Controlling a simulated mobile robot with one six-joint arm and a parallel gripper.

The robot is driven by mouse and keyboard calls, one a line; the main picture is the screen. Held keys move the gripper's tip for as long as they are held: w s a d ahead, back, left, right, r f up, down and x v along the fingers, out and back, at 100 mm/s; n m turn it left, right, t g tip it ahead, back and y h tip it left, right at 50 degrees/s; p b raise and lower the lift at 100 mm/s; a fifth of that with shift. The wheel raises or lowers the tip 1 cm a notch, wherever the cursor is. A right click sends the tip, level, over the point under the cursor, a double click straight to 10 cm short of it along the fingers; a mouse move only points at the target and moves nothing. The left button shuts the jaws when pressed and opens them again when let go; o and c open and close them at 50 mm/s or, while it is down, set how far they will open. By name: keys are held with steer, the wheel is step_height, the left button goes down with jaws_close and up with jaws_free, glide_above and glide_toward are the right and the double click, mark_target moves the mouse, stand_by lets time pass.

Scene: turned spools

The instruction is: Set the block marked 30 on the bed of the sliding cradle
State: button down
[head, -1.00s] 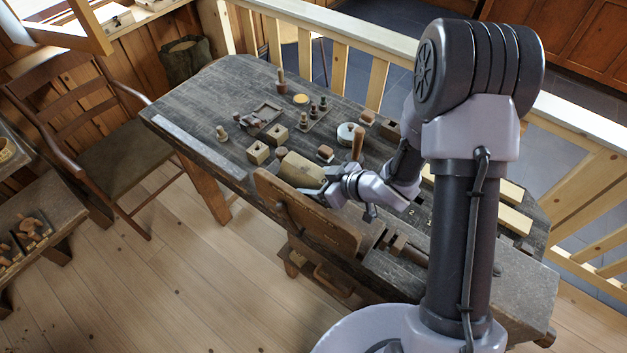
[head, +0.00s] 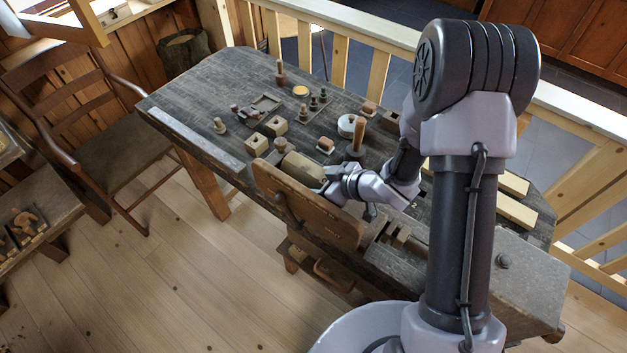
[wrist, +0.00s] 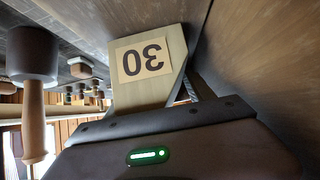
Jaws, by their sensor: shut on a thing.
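The block marked 30 (wrist: 148,70) is a pale wooden block with its number upside down in the wrist view. My gripper (head: 326,184) is shut on it; the fingertips are mostly hidden. In the head view the pale block (head: 303,169) lies low at the bench's near edge, beside the upright wooden vise board. I cannot tell whether it touches the bench. A small wooden fixture (head: 246,113) lies toward the far left of the bench; I cannot tell for sure whether it is the sliding cradle.
The vise board (head: 310,208) stands close to my gripper. A mallet (head: 356,138) stands handle up to the right, also close by in the wrist view (wrist: 32,90). Two cube blocks (head: 266,135) and several turned pieces crowd the bench. The bench's left end (head: 180,100) is mostly clear.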

mark_target(314, 175)
steer(key=shift+c, duration=1.4)
jaws_free()
steer(key=shift+o, duration=1.4)
step_height(314, 175, up, 8)
steer(key=p, duration=0.7)
steer(key=shift+r, duration=0.1)
steer(key=shift+f, duration=0.2)
